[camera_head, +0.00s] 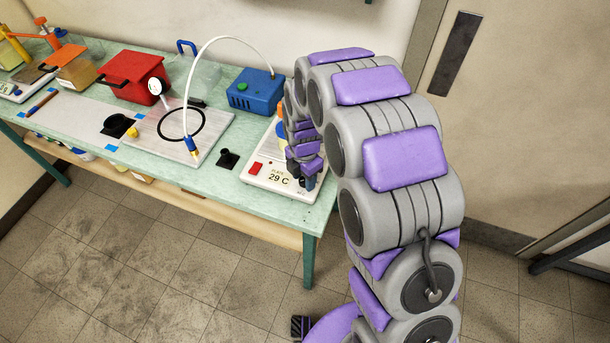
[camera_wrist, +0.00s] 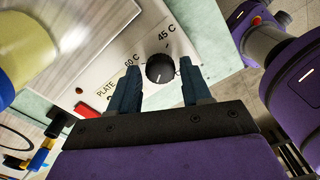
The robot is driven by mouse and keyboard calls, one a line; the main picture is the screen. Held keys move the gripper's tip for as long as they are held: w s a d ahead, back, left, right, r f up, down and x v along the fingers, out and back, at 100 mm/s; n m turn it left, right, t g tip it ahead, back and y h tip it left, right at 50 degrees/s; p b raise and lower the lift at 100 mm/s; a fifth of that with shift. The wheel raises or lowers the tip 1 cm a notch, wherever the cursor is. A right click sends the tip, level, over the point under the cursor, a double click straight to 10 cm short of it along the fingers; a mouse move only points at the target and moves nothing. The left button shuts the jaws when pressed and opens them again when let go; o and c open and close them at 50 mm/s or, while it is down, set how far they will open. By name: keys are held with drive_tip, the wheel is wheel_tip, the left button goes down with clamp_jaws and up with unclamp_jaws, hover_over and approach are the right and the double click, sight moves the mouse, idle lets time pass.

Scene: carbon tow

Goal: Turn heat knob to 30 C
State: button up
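The white hot plate (camera_head: 262,172) stands at the right end of the bench, with a red switch (camera_head: 255,168) and a display reading 29 C on its front. In the wrist view the black heat knob (camera_wrist: 160,68) shows with a white mark and the labels "60 C" and "45 C" near it. My gripper (camera_wrist: 160,85) has its two dark fingers apart, one on each side of the knob. In the head view my gripper (camera_head: 308,178) hides the knob.
A blue box (camera_head: 255,92) with a white hose stands behind the plate. A gauge (camera_head: 157,87) and a black ring (camera_head: 181,125) are on a flat board to the left. A red box (camera_head: 133,75) stands further left. The floor before the bench is clear.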

sight(303, 179)
drive_tip(key=shift+o, duration=0.9)
drive_tip(key=shift+w+a, duration=0.1)
drive_tip(key=shift+d+r, duration=0.15)
drive_tip(key=shift+d, duration=0.05)
wheel_tip(303, 179, up, 17)
drive_tip(key=p, duration=0.3)
drive_tip(key=shift+a, duration=0.25)
drive_tip(key=shift+w+p, duration=0.15)
drive_tip(key=shift+p, duration=0.2)
